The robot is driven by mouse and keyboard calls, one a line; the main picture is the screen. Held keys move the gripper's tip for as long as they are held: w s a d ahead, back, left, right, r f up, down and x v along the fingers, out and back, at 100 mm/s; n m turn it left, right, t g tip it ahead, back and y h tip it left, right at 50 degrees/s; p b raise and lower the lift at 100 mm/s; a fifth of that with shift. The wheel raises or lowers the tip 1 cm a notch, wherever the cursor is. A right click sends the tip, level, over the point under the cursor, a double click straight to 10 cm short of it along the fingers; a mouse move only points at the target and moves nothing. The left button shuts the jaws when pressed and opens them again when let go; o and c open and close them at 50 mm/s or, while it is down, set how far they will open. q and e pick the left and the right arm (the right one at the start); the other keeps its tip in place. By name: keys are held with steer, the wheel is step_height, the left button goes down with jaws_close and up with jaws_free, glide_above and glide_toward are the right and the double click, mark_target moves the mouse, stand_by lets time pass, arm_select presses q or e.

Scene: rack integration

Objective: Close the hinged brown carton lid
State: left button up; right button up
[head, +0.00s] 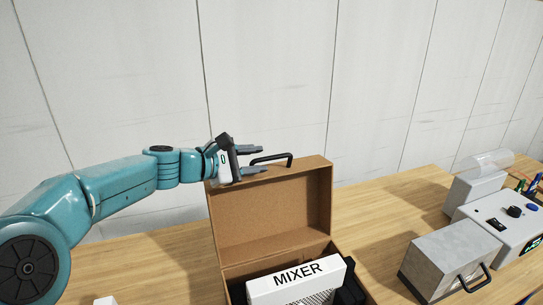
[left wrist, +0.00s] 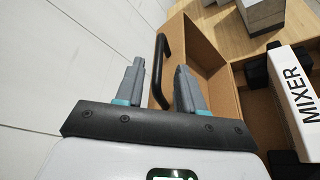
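The brown carton (head: 225,273) stands on the table with its hinged lid (head: 270,215) raised upright at the back. A black handle (head: 272,158) sits on the lid's top edge. A white box marked MIXER (head: 298,283) lies inside the carton. My left gripper (head: 255,159) is open at the lid's top edge, by the handle. In the left wrist view the handle (left wrist: 158,70) shows between the two spread fingers (left wrist: 157,88), and I see no grip on it. The lid also shows there (left wrist: 200,45). My right gripper is in neither view.
A grey box with a black handle (head: 452,262) stands on the wooden table (head: 380,225) to the right. A pale panelled wall (head: 270,75) rises behind the carton.

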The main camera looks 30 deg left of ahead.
mark_target(266, 159)
arm_select(q)
steer(key=x, duration=0.4)
steer(key=shift+w+p, duration=0.3)
steer(key=shift+w, duration=0.05)
steer(key=shift+w+d+f, duration=0.15)
steer(key=shift+w, duration=0.15)
steer(key=shift+s+a, duration=0.25)
steer(key=shift+s, duration=0.05)
steer(key=shift+d, duration=0.1)
jaws_close()
